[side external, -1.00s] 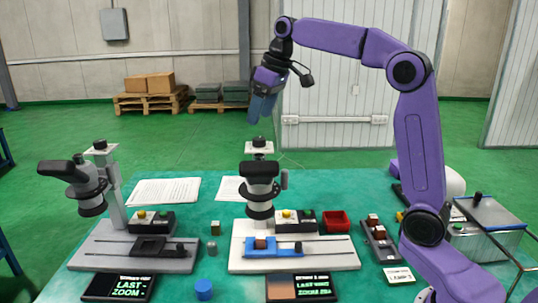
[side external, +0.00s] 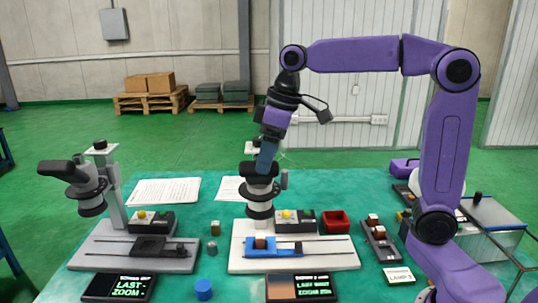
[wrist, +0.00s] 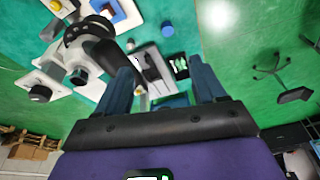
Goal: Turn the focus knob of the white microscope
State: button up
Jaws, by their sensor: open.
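The white microscope (side external: 262,200) stands at the centre of the bench on a white base (side external: 300,262), with a black eyepiece head. A small grey knob (side external: 284,178) shows at its right side; I cannot tell whether it is the focus knob. My gripper (side external: 264,164) points down at the eyepiece head, its blue fingers overlapping it in the side view and hiding part of the column top. Whether they touch is unclear. In the wrist view, my gripper (wrist: 162,88) has its fingers wide apart, and the microscope (wrist: 85,58) lies left of them with a black knob (wrist: 40,93).
A grey microscope (side external: 90,190) stands to the left. A blue slide stage (side external: 285,250), a red tray (side external: 335,222) and a button box (side external: 294,220) lie close to the white one. A blue cylinder (side external: 204,289) and display panels sit at the front.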

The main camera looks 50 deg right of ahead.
jog(key=shift+s+a+f, duration=0.1)
jog(key=shift+s, duration=0.15)
notch_tip(320, 180, up, 10)
jog(key=f+m+t+h, duration=0.1)
jog(key=m+t+h, duration=0.15)
jog(key=m, duration=0.75)
send_over(259, 138)
jog(key=s+a, duration=0.2)
jog(key=s, duration=0.5)
jog(key=shift+g+h, duration=0.25)
jog(key=shift+g, duration=0.1)
jog(key=x, duration=1.7)
jog(key=shift+w+r, duration=0.15)
jog(key=shift+d, duration=0.1)
jog(key=c, duration=1.1)
